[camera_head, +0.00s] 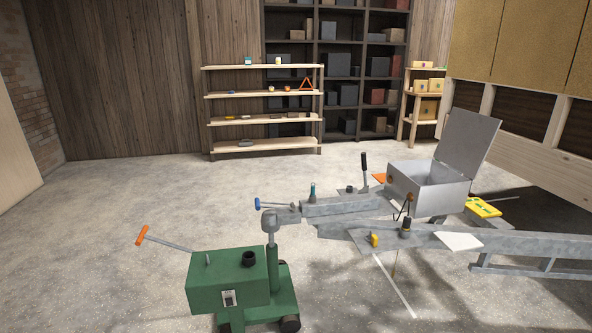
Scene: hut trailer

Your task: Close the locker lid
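The locker (416,189) is an open grey metal box on the trailer's drawbar, at the right of the head view. Its lid (467,146) stands raised at the back right side, tilted slightly outward. The inside of the locker looks empty as far as I can see. My gripper and arm do not show in this view, so I cannot see where they are relative to the lid.
A green wheeled machine (228,283) with an orange-handled bar stands in the foreground. The grey trailer frame (510,245) runs to the right edge. Shelves (263,117) line the back wall. A yellow case (483,208) lies right of the locker. The left floor is clear.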

